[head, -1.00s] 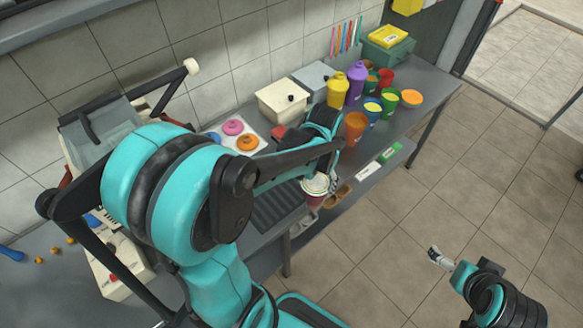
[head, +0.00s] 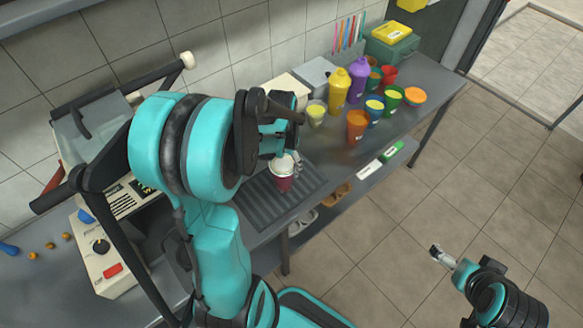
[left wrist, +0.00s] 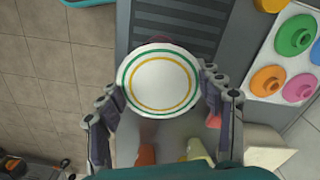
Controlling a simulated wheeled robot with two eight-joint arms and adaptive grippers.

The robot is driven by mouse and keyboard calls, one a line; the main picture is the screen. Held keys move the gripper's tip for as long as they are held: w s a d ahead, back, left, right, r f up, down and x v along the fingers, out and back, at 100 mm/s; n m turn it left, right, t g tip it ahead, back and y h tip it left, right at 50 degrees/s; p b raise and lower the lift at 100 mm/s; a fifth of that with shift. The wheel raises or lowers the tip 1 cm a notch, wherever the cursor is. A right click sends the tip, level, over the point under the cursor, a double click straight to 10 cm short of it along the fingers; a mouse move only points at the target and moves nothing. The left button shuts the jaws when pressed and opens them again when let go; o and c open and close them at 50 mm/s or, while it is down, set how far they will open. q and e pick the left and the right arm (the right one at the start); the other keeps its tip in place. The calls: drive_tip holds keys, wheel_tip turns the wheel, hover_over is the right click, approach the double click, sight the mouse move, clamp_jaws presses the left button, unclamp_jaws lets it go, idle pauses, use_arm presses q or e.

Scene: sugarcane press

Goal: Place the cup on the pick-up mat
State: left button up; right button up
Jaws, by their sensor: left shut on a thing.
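The cup (head: 284,177) is dark red with a white lid. My left gripper (head: 287,160) is shut on it and holds it upright. In the left wrist view the round lid (left wrist: 158,82), with green and yellow rings, sits between the two fingers and hides the cup's body. The pick-up mat (head: 254,207) is a dark grey ribbed mat on the counter. The cup appears over its right part; I cannot tell whether the base touches it. The mat also shows in the left wrist view (left wrist: 165,20). My right gripper (head: 440,256) is low at the right, over the floor, away from the counter.
Behind and right of the mat stand a pale yellow-filled cup (head: 316,113), an orange cup (head: 356,126), a yellow bottle (head: 338,90) and a purple bottle (head: 357,80). The press machine (head: 110,250) is at the left. The mat's left and front parts are bare.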

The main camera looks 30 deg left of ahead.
use_arm(q)
drive_tip(key=shift+f+b, duration=0.75)
drive_tip(key=shift+f, duration=1.35)
drive_tip(key=shift+r, duration=0.1)
drive_tip(key=o, duration=1.9)
drive_tip(key=shift+f, duration=0.2)
drive_tip(key=shift+r, duration=0.1)
